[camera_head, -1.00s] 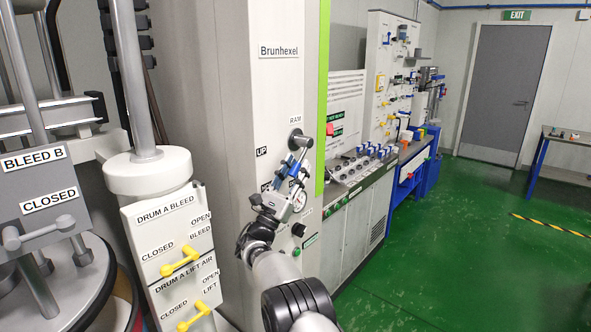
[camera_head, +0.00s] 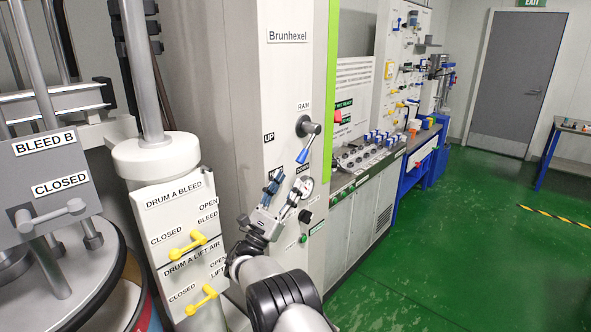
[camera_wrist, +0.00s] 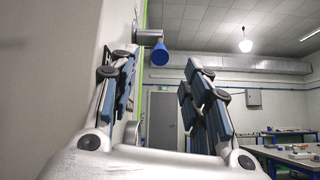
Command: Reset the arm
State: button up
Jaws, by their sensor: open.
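My gripper (camera_head: 282,190) is open and empty in front of the grey Brunhexel column (camera_head: 230,120). Its two blue-padded fingers stand apart in the wrist view (camera_wrist: 160,100), with nothing between the pads. The RAM lever (camera_head: 308,127) is on the column above my fingertips, its blue grip (camera_head: 303,156) pointing down and slightly left. In the wrist view the blue grip end (camera_wrist: 159,56) shows beyond the fingers, near the left one, with no visible contact. My fingers partly cover the labels below UP.
A round gauge (camera_head: 305,187) sits just right of my fingers. Yellow handles for DRUM A BLEED (camera_head: 187,243) and DRUM A LIFT AIR (camera_head: 201,299) are at lower left. A bench with a valve panel (camera_head: 365,150) runs behind. The green floor (camera_head: 450,250) at right is mostly clear.

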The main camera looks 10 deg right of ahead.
jog(key=shift+v, duration=1.1)
